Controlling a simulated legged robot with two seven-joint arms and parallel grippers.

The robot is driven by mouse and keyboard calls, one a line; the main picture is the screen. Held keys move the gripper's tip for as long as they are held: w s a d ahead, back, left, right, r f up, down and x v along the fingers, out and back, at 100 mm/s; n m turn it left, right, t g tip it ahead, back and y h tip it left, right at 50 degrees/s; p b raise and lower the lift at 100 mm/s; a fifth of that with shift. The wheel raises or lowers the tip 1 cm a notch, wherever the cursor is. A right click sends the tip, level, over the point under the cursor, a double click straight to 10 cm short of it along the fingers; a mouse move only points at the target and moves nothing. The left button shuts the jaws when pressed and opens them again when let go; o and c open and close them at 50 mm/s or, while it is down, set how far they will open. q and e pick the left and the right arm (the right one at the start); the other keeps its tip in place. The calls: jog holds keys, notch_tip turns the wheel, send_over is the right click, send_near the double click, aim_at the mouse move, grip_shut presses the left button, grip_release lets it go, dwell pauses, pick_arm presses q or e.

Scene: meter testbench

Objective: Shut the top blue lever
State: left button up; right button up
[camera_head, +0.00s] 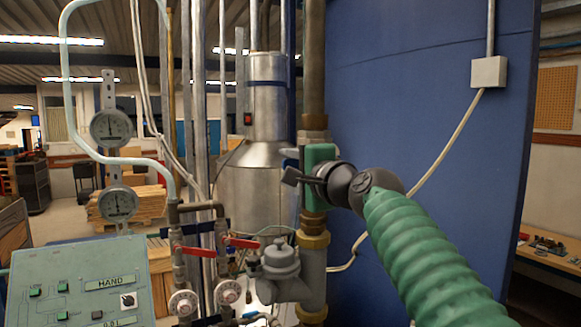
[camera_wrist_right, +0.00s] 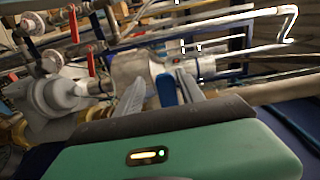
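The blue lever (camera_wrist_right: 166,90) shows in the right wrist view as a short upright blue piece in front of a silver cylinder. My right gripper (camera_wrist_right: 160,93) is open, with its two grey fingers on either side of the blue lever. The lever looks nearer the right-hand finger; I cannot tell whether they touch. In the head view my right gripper (camera_head: 290,154) is at the vertical pipe, beside the silver tank. There its green body and dark wrist cover the area, and I cannot make out the lever. My left gripper is not in view.
Two red levers (camera_head: 195,250) (camera_head: 242,242) sit on the lower pipes to the left. A grey pump-like fitting (camera_head: 280,262) is below my gripper. Two round gauges (camera_head: 111,128) and a control panel (camera_head: 85,285) stand at left. A blue wall (camera_head: 430,110) lies behind my right arm.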

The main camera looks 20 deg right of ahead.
jog(key=shift+w, duration=0.15)
jog(key=s+d+b, duration=0.1)
jog(key=s+b, duration=0.5)
jog(key=s, duration=1)
jog(key=shift+s+d, duration=0.2)
jog(key=shift+s, duration=0.15)
